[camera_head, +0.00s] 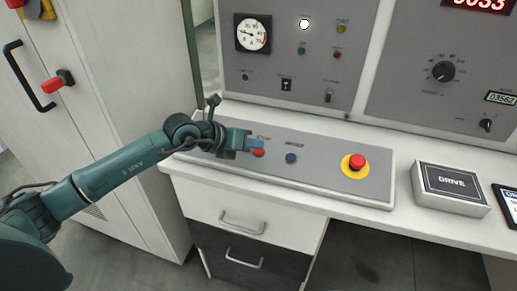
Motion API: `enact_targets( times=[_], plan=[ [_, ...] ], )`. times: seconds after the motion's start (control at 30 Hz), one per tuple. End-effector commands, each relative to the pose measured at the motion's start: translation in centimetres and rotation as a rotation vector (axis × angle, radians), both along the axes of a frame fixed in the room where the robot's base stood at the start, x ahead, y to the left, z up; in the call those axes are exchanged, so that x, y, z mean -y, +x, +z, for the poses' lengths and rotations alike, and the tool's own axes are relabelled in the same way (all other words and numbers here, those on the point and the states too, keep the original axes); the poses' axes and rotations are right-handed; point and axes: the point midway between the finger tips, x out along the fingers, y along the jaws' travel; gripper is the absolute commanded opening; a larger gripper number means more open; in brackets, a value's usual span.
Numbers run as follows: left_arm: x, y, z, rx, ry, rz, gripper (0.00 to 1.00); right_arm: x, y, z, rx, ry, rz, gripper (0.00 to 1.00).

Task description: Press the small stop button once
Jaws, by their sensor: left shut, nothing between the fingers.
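My left gripper (256,145) is shut and empty, with its fingertips over the left part of the sloped grey button panel (325,175). A small red button (258,153) sits just below the fingertips in the picture, partly covered by them. I cannot tell whether the fingertips touch it. The label above it is partly hidden and too small to read surely. A small blue button (291,158) is to its right. A large red mushroom button (357,161) on a yellow disc is farther right. My right gripper is not in view.
A box marked DRIVE (452,184) stands right of the panel on the white desk. An upright instrument panel (290,75) with a gauge (253,34) rises behind. A pale cabinet (110,70) with a black handle stands at the left. Drawers (245,220) are below.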

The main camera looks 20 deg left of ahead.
Motion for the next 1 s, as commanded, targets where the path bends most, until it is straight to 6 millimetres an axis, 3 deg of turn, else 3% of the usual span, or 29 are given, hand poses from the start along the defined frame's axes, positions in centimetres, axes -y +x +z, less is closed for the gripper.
enact_targets(
  times=[0.5,1.0],
  plan=[
    [0.0,-1.2,4.6,0.000,0.000,0.000,0.00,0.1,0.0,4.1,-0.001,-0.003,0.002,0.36],
    [-0.1,-1.4,4.8,0.000,0.000,0.000,0.00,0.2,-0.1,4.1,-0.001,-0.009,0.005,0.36]
  ],
)
